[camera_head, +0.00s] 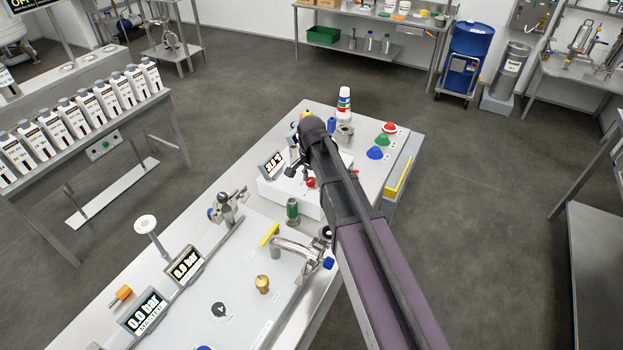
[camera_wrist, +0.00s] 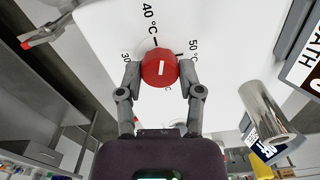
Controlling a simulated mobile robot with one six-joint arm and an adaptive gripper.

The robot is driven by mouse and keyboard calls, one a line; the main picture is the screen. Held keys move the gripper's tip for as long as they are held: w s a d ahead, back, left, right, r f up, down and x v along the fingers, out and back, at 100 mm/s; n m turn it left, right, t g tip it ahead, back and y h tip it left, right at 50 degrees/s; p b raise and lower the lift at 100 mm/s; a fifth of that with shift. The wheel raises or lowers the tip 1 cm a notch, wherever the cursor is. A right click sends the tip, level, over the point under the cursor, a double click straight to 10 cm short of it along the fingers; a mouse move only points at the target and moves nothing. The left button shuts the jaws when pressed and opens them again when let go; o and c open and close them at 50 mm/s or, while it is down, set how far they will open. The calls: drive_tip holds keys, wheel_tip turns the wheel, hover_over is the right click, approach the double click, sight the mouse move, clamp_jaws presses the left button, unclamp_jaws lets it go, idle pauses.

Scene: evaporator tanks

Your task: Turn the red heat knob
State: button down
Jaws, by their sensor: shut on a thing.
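The red heat knob (camera_wrist: 158,66) is round with a white mark and sits on a white panel (camera_wrist: 105,52) printed with 30, 40 and 50 °C. My gripper (camera_wrist: 160,76) has one finger on each side of the knob in the wrist view and is shut on it. In the head view the knob (camera_head: 311,182) is a small red spot on the white unit, just below the end of my arm. My fingertips are mostly hidden there by the arm.
A display (camera_head: 272,165) stands left of the knob. A green-topped fitting (camera_head: 292,207) and a metal pipe (camera_head: 297,246) are nearer on the table. A metal cylinder (camera_wrist: 266,108) stands right of my gripper.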

drive_tip(key=m, duration=0.7)
drive_tip(key=shift+s, duration=0.1)
drive_tip(key=m, duration=0.7)
idle(0.4)
drive_tip(key=shift+c, duration=1.3)
unclamp_jaws()
